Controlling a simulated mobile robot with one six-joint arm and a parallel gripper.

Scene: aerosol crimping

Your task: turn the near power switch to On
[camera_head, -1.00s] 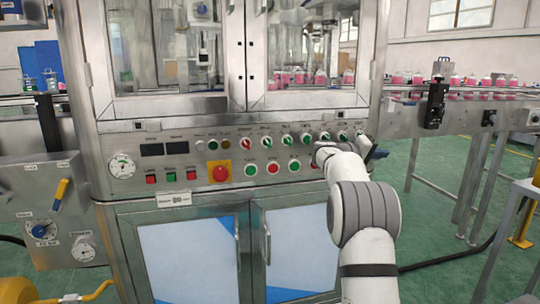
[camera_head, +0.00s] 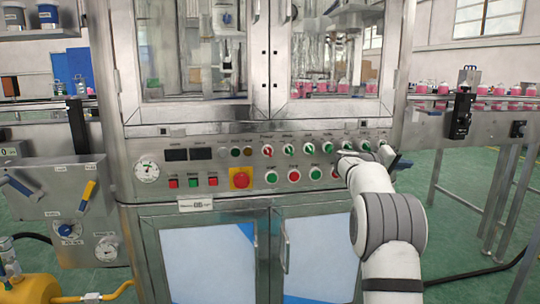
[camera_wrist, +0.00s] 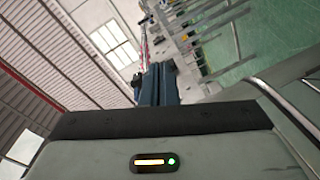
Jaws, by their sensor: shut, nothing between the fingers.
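The control panel (camera_head: 225,165) of the steel machine has a row of rotary switches. The leftmost switch (camera_head: 267,150) shows red; the switches beside it (camera_head: 289,149) show green.
A red emergency button (camera_head: 241,179) and several push buttons (camera_head: 293,175) sit below the switches. A conveyor with pink bottles (camera_head: 482,90) runs right.

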